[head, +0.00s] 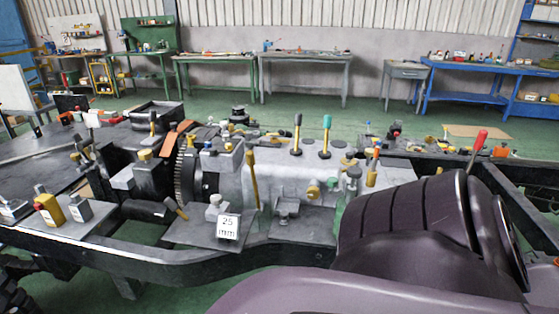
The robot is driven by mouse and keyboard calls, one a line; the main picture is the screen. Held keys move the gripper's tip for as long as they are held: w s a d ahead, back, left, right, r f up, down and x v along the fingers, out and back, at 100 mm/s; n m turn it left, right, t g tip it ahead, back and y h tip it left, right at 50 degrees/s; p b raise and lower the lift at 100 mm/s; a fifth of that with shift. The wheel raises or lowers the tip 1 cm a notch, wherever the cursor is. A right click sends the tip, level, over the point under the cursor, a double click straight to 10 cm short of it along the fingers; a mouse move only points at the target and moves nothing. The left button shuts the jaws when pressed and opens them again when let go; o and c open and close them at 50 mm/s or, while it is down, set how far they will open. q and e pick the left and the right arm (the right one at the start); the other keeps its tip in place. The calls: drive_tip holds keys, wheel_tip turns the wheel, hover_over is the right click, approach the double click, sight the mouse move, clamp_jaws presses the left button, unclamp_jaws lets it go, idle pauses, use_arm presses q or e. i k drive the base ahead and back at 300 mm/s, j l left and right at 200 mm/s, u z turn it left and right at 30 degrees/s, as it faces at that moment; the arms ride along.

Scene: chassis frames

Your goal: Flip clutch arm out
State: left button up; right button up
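A grey tractor chassis (290,190) with engine and gearbox parts spans the middle of the head view. A dark toothed wheel (181,180) sits upright left of the grey housing. An orange-brown band (176,139) is beside it. A short yellow-ended lever (176,208) sticks out by a dark cylinder (146,210) below the wheel. A long yellow lever (252,180) stands nearly upright against the housing's near side. I cannot tell which of these levers is the clutch arm. Neither of my grippers is in view.
A purple seat (410,225) blocks the lower right. A white "25 mm" card (227,227) stands on a grey plate. Green-knobbed (326,137) and dark-knobbed (297,134) levers rise from the housing. Workbenches line the far wall beyond open floor.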

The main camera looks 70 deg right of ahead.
sight(250, 161)
drive_tip(key=z, duration=1.95)
